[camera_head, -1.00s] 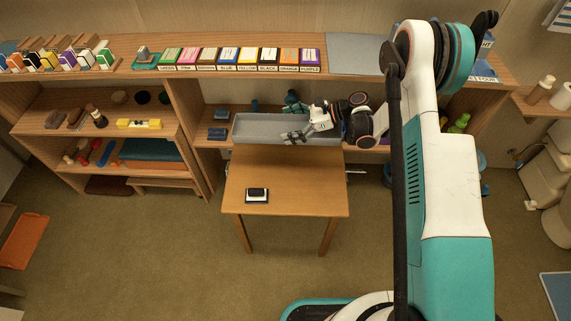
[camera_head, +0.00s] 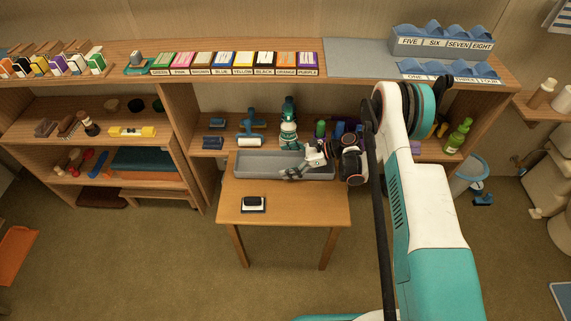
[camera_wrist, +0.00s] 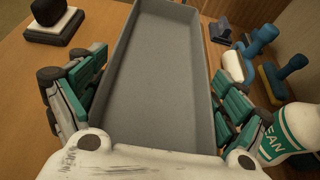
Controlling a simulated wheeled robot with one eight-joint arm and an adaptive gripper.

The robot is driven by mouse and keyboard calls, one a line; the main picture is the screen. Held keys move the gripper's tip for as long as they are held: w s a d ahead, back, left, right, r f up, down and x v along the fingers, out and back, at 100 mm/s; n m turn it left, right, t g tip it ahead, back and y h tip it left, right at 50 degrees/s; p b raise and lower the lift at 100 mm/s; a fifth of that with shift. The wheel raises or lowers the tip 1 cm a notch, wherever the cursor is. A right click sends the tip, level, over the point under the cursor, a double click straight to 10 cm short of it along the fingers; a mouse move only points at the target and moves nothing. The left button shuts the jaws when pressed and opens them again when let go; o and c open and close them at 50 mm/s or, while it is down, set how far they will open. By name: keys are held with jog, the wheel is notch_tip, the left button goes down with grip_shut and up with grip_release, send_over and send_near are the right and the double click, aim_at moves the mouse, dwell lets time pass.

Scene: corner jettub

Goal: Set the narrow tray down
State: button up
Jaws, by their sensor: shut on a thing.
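The narrow tray (camera_head: 250,175) is long, grey and empty, with low walls. In the head view it lies lengthwise along the back edge of the small wooden table (camera_head: 305,205), over its rear part. I cannot tell whether its bottom touches the table. My gripper (camera_head: 291,174) is at the tray's right half and shut on it. In the wrist view the tray (camera_wrist: 160,60) runs away between the two teal finger pads of my gripper (camera_wrist: 158,100), and its near end is hidden by my wrist.
A black-and-white stamp-like block (camera_head: 253,204) sits on the table's front left. The front right of the table is clear. Behind the tray, the shelf holds a white-and-teal bottle (camera_head: 289,132), a blue-handled tool (camera_head: 250,124) and a green bottle (camera_head: 457,136).

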jog(key=shift+f, duration=0.2)
jog(key=o, duration=1)
jog(key=shift+c, duration=0.2)
